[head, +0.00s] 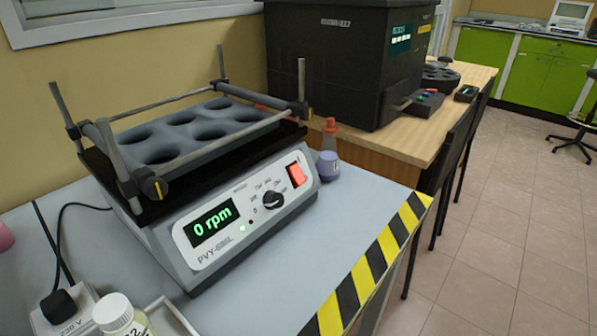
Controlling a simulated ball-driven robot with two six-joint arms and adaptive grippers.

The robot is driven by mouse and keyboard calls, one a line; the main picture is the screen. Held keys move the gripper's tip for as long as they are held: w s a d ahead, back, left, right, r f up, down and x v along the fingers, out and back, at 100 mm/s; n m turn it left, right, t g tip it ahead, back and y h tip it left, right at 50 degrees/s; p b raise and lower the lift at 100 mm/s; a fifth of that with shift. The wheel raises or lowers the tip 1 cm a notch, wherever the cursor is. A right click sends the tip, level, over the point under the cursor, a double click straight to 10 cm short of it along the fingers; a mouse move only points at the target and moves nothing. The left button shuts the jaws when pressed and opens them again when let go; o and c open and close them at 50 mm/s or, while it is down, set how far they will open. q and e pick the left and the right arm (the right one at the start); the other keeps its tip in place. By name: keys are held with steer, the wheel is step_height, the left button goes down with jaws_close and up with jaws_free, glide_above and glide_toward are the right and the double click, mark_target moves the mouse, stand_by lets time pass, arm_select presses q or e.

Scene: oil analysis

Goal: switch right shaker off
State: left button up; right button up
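One shaker (233,218) stands on the grey bench, with an empty rack of round holes (190,130) on top. Its display (211,223) reads "0 rpm" in green. A black rotary knob (272,199) sits right of the display, and a red rocker switch (297,174) sits at the right end of the front panel. Which way the rocker is pressed I cannot tell. Neither of my grippers is in view.
A small bottle with a red top (329,155) stands just behind the shaker's right end. A white-capped bottle (122,316) and a power socket (66,309) are at front left. The bench is clear up to its yellow-black striped edge (374,262). A large black machine (345,60) stands behind.

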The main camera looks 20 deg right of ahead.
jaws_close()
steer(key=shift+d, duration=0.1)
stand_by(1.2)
